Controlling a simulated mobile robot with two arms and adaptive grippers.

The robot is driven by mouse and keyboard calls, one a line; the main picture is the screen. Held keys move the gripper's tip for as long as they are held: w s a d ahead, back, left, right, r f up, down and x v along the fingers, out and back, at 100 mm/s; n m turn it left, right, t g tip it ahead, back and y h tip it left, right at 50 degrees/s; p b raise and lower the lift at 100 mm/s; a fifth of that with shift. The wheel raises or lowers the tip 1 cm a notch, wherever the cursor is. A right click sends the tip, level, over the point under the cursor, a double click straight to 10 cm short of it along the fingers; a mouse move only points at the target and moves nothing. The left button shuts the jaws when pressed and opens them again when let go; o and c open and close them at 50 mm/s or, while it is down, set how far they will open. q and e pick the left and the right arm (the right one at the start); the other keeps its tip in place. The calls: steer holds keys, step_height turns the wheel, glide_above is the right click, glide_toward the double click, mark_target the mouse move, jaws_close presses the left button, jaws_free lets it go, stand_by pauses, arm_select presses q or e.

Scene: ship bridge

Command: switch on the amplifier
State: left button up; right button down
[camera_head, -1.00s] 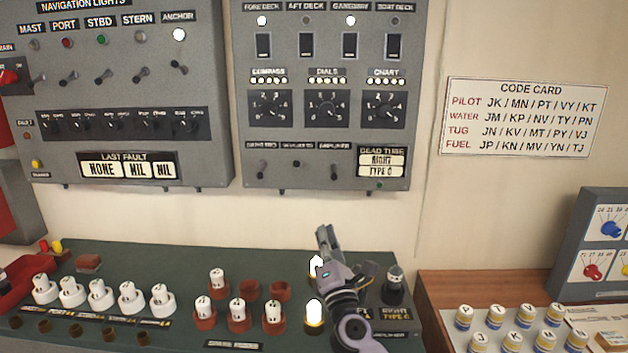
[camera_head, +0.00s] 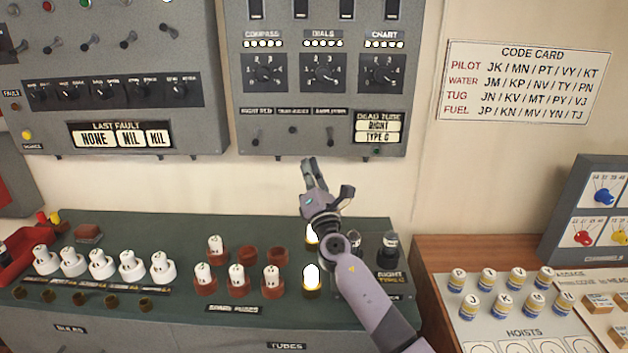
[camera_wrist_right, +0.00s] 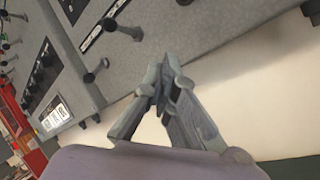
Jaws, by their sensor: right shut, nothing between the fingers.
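The amplifier switch (camera_head: 330,137) is the rightmost of three small toggles along the lower edge of the right grey panel (camera_head: 222,75); its lever appears to hang down. My right gripper (camera_head: 309,166) points up just below that panel, a little left of the amplifier switch. Its fingers are shut and empty, and seem apart from the switch. In the right wrist view the closed fingertips (camera_wrist_right: 166,78) are in front of the panel's lower edge, with several toggle levers (camera_wrist_right: 127,31) beyond; I cannot tell which is the amplifier's. My left gripper is not in view.
Below is a green console (camera_head: 180,232) with white-topped tubes (camera_head: 236,275), a lit tube (camera_head: 311,280) and a dark tube (camera_head: 390,247). My right arm covers part of it. Toggles for other circuits (camera_head: 254,140) sit close by. Bare wall lies between panel and console.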

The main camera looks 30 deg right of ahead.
mark_target(330, 137)
steer(key=x, duration=0.3)
steer(key=shift+w, duration=0.15)
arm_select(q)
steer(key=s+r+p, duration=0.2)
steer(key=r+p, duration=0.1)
arm_select(e)
steer(key=s, duration=0.1)
steer(key=s+d+r, duration=0.1)
steer(key=s+d, duration=0.1)
steer(key=shift+s+r, duration=0.15)
steer(key=shift+r, duration=0.25)
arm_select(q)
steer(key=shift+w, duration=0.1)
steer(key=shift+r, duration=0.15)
